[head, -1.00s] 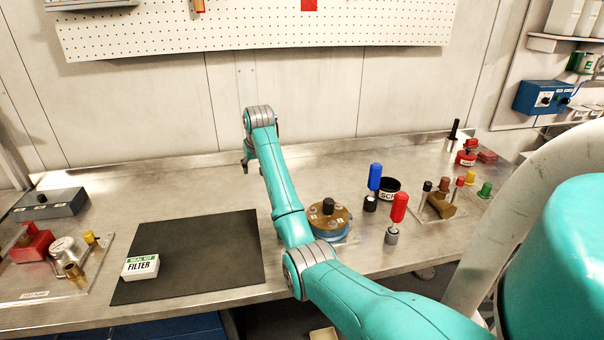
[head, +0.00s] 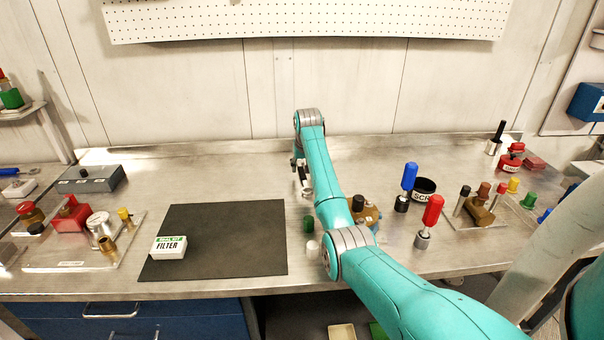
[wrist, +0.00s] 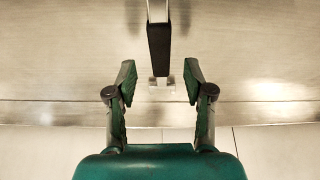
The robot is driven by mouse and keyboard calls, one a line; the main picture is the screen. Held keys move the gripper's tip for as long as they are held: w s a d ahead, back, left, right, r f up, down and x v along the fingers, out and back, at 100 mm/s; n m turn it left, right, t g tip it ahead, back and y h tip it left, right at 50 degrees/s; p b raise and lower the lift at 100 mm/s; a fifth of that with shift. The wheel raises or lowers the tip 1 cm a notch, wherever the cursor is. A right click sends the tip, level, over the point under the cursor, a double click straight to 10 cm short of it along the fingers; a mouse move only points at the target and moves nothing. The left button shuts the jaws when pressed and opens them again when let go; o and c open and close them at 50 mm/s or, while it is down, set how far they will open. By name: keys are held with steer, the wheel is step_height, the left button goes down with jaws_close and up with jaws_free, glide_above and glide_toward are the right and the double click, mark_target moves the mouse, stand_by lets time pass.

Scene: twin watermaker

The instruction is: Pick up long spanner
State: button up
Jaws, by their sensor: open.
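In the wrist view a long tool with a black grip (wrist: 159,48) and a thin metal shaft lies over the steel bench, pointing away from me; it looks like the long spanner. Its near end is just beyond and between my fingertips. My gripper (wrist: 160,80) is open, with a finger on each side and nothing between them touching. In the head view my gripper (head: 304,180) hangs over the bench to the right of the black mat, partly hidden by my arm. I cannot make out the spanner clearly there.
A black mat (head: 215,255) carries a white filter box (head: 169,247). To the right of my arm stand a blue-handled tool (head: 409,178), a red-handled tool (head: 432,212) and a black cup (head: 425,188). A grey box (head: 90,179) is at left. The back wall is close behind.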

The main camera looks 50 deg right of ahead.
steer(key=shift+x, duration=1)
steer(key=shift+f, duration=0.15)
steer(key=shift+c, duration=0.2)
jaws_close()
